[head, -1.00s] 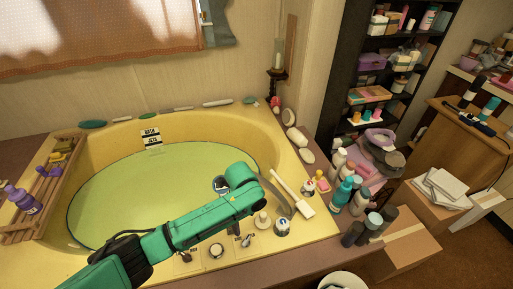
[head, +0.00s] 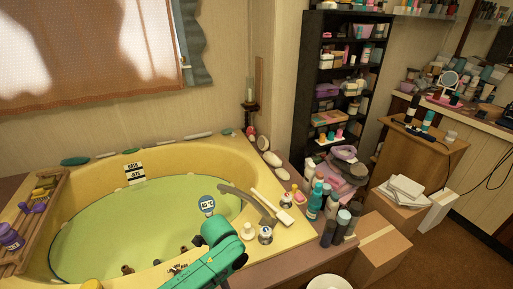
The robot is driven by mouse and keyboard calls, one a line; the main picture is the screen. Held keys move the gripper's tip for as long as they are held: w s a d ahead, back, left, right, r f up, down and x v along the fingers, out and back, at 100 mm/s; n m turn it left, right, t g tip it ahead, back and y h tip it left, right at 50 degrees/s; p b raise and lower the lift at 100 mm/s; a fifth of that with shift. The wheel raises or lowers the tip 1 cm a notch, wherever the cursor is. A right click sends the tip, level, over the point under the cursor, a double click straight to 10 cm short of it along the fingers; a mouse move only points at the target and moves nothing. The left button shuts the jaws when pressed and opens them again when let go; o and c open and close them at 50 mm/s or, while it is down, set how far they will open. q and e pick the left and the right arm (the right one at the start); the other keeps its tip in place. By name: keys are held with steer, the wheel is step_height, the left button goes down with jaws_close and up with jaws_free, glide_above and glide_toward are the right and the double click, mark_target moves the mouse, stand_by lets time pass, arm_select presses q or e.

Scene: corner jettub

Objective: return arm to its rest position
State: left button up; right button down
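A green arm link of mine (head: 215,250) shows at the bottom centre, over the near rim of the yellow corner tub (head: 235,160). Its rounded upper end lies in front of the greenish water (head: 130,225). No gripper fingers show in the head view, so I cannot see either gripper or anything held. The arm hides part of the tub's near edge and its fittings.
A round temperature gauge (head: 207,205) and a grey curved spout (head: 245,197) are close to the arm. A wooden rack (head: 35,220) lies across the left side. Cardboard boxes (head: 375,245) stand at right.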

arm_select(q)
steer(key=s+a+r+n+t, duration=0.35)
steer(key=s+a+n, duration=0.95)
steer(key=a+n, duration=0.45)
step_height(320, 180, down, 18)
steer(key=s+d+n+g+p, duration=0.1)
steer(key=d+n+g+p, duration=0.1)
steer(key=s+a+f+y+p, duration=0.1)
steer(key=s+a+f, duration=0.2)
steer(key=s+f, duration=1.2)
steer(key=shift+s+a+m+g, duration=0.2)
steer(key=shift+s+m+g, duration=0.2)
steer(key=shift+s, duration=0.85)
arm_select(e)
steer(key=r, duration=0.3)
steer(key=shift+w+r, duration=0.2)
